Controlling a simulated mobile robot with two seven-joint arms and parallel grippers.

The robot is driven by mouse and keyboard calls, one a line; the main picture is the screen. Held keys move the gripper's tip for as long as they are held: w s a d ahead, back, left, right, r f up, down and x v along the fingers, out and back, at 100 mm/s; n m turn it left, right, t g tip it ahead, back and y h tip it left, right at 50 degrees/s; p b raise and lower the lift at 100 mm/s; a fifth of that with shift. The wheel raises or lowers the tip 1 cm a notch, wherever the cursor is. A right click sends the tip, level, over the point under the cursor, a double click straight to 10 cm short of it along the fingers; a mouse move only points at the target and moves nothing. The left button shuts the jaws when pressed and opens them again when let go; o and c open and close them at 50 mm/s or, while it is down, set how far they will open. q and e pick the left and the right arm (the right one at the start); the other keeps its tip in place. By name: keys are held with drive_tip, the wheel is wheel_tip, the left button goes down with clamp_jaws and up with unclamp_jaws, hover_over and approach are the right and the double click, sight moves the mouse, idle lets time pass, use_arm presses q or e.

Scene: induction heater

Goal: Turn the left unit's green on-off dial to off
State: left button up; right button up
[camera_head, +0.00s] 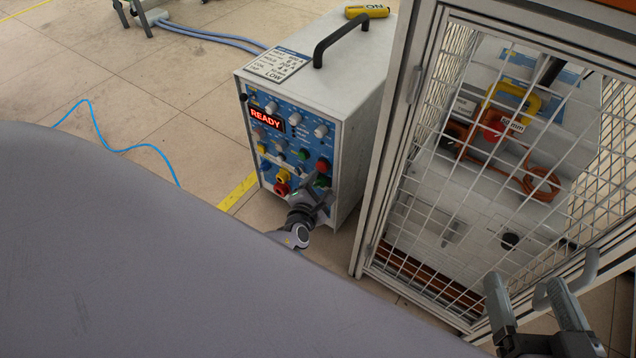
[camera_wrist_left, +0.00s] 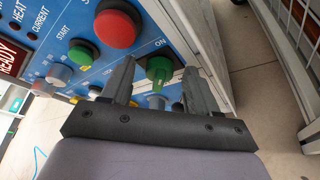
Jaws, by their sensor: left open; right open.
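The left unit (camera_head: 350,108) is a white box with a blue control panel and a lit READY display (camera_head: 266,119). Its green on-off dial (camera_wrist_left: 159,68) is at the panel's edge in the left wrist view, close to a printed ON label (camera_wrist_left: 160,43). My left gripper (camera_head: 319,192) is open at the panel's lower right in the head view. In the left wrist view its fingers stand on either side of the dial; I cannot tell whether they touch it. My right gripper (camera_head: 526,290) is open at the lower right, by the cage door handle (camera_head: 574,279).
A red button (camera_wrist_left: 117,25) and a green button (camera_wrist_left: 82,54) sit close to the dial. A mesh cage (camera_head: 440,190) stands just right of the unit, with equipment inside. A blue cable (camera_head: 120,150) lies on the open floor at left.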

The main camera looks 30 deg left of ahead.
use_arm(q)
drive_tip(key=c, duration=1)
drive_tip(key=n, duration=0.1)
drive_tip(key=n+h, duration=0.1)
drive_tip(key=shift+a+r+n+h, duration=0.2)
drive_tip(key=shift+a+n+h, duration=0.05)
drive_tip(key=shift+n+h, duration=0.05)
drive_tip(key=n+h, duration=0.2)
drive_tip(key=n, duration=0.1)
drive_tip(key=shift+w+a+g, duration=0.1)
drive_tip(key=shift+a+g, duration=0.2)
drive_tip(key=shift+g, duration=0.1)
drive_tip(key=n+h, duration=0.2)
drive_tip(key=n, duration=0.1)
drive_tip(key=shift+a+n+h, duration=0.25)
drive_tip(key=shift+n+h, duration=0.05)
drive_tip(key=shift+h, duration=0.1)
drive_tip(key=shift+a+f+n+h, duration=0.1)
drive_tip(key=shift+a+n+h, duration=0.1)
drive_tip(key=shift+n+h, duration=0.9)
drive_tip(key=shift+w+n, duration=0.1)
drive_tip(key=shift+n, duration=0.4)
